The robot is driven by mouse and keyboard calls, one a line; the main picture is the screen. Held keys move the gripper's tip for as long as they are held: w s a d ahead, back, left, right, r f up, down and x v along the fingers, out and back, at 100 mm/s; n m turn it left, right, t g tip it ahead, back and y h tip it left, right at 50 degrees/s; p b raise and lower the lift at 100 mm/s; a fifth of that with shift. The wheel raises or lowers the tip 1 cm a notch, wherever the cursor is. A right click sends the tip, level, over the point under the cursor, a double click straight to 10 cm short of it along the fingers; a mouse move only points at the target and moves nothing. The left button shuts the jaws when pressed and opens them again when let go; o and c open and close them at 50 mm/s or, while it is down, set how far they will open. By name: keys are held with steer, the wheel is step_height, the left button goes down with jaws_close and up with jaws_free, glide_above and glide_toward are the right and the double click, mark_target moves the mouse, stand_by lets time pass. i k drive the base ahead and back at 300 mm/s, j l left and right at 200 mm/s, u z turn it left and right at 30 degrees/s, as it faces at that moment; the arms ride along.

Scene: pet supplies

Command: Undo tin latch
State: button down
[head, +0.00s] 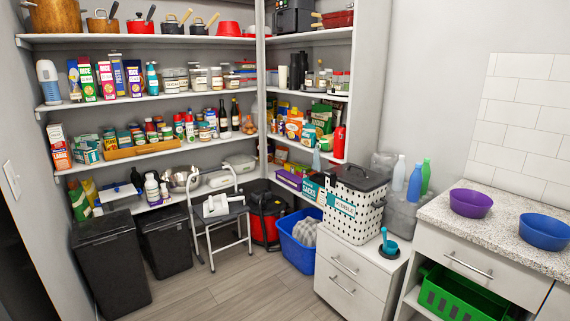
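A white tin with black spots (371,212) stands upright on a low white drawer cabinet (338,268) right of centre. Its dark lid (358,176) looks closed, with a handle on top. A teal-and-white label (341,205) is on its front. The latch is too small to make out. My gripper is not in view.
A teal scoop (389,243) sits on the cabinet beside the tin. Bottles (415,182) stand behind to the right. A counter (510,225) holds a purple bowl (471,203) and a blue bowl (545,232). A step stool (222,225) stands left; floor in front is clear.

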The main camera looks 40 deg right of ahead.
mark_target(333, 173)
steer(key=i+z, duration=0.15)
steer(key=i, duration=0.45)
steer(key=i+j+z, duration=0.1)
steer(key=i, duration=0.5)
steer(key=i+j+z, duration=0.15)
steer(key=i, duration=0.4)
steer(key=i+j+z, duration=0.3)
steer(key=i+z, duration=0.2)
steer(key=i+j+z, duration=0.8)
steer(key=j+z, duration=0.15)
steer(key=j, duration=0.3)
